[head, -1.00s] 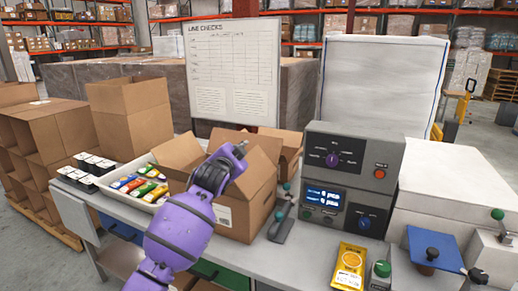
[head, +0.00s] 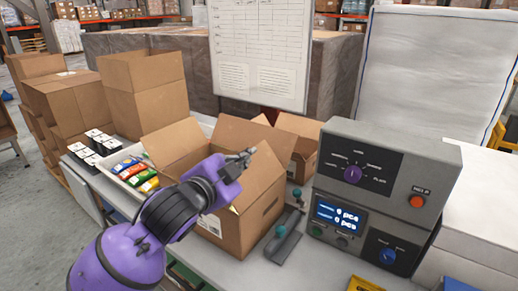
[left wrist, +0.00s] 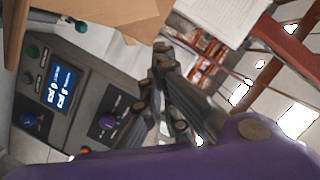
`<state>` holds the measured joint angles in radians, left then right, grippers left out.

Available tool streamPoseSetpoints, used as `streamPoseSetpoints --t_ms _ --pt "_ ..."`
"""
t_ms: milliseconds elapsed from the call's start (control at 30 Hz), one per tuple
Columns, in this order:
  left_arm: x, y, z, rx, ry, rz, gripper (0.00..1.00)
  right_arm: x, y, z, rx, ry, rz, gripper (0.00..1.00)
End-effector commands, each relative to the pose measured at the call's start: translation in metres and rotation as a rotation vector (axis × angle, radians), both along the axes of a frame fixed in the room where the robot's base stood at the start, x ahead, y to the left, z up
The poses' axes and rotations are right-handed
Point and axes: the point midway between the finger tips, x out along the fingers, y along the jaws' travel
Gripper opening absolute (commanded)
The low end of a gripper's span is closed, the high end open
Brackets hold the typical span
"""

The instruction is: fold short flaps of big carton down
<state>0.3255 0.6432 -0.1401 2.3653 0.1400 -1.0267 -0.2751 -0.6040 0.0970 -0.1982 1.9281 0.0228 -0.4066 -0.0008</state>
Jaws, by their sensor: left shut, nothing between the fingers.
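The big carton (head: 232,230) is an open brown box on the grey bench. Its left flap (head: 172,141), back flap (head: 238,132) and right flap (head: 260,178) stand up or lean outward. The near side is partly hidden by my left arm. My left gripper (head: 246,155) is over the carton's opening, close to the upper part of the right flap; I cannot tell whether it touches. It is shut and empty. In the left wrist view the shut fingers (left wrist: 160,52) lie beside a brown cardboard panel (left wrist: 95,18). My right gripper is not in view.
A grey weigher unit (head: 380,190) with dials and a display stands right of the carton. A tray (head: 120,185) of coloured packets and black-and-white boxes (head: 97,142) are at left. A smaller carton (head: 302,155) is behind. A tall open carton (head: 150,95) stands farther back.

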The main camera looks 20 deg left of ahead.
Motion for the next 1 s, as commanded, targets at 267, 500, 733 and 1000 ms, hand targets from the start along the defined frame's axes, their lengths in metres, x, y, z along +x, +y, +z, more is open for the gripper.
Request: streamPoseSetpoints --t_ms 267,500,733,1000 --pt "0.031 -0.005 -0.005 0.0 0.001 0.001 0.0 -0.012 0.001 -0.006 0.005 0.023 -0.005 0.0" --pt "0.082 -0.014 -0.014 0.0 0.001 0.001 0.0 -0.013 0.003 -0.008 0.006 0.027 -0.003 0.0" --pt "0.102 0.002 -0.033 0.002 0.002 0.001 0.0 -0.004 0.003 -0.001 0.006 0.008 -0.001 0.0" --pt "0.106 0.012 -0.043 0.002 -0.001 -0.001 0.0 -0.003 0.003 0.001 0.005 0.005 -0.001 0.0"
